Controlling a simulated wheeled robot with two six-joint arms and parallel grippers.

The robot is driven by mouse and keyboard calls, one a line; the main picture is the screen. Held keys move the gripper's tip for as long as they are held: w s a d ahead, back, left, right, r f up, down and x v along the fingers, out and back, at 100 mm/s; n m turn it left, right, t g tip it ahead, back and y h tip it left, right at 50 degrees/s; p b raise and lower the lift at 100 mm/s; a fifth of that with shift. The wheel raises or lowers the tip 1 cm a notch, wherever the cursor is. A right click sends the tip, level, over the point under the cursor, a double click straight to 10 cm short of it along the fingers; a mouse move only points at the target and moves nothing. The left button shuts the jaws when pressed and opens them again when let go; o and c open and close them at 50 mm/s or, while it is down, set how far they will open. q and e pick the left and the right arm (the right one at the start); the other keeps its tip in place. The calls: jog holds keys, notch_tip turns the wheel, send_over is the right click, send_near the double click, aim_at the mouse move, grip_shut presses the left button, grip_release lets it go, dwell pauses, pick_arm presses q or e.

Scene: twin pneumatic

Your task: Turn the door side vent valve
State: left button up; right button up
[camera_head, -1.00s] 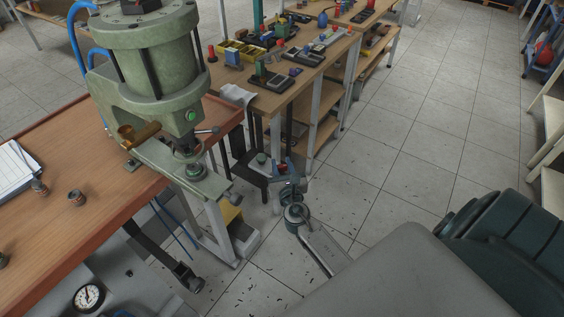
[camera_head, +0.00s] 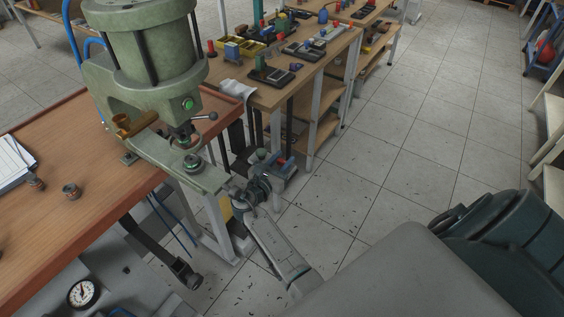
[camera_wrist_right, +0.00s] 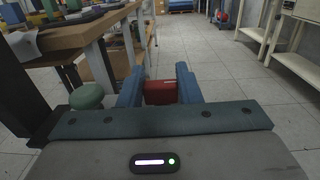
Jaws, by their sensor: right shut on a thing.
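My right gripper (camera_head: 270,162) is at the far side of the green press (camera_head: 150,50), low beside the bench end. In the right wrist view its two blue fingers (camera_wrist_right: 160,90) are shut on a red valve handle (camera_wrist_right: 160,92), which sits between them. My left gripper is not in view.
The wooden bench (camera_head: 90,210) carries a lever-topped press and small metal parts (camera_head: 71,190). A dark bracket (camera_head: 180,268) juts from its near side, above a pressure gauge (camera_head: 83,293). A second table (camera_head: 265,95) with parts stands behind.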

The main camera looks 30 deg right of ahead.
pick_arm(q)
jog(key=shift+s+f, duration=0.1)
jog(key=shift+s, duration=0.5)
pick_arm(e)
jog(key=shift+r+m+g, duration=0.15)
jog(key=shift+m+g, duration=0.15)
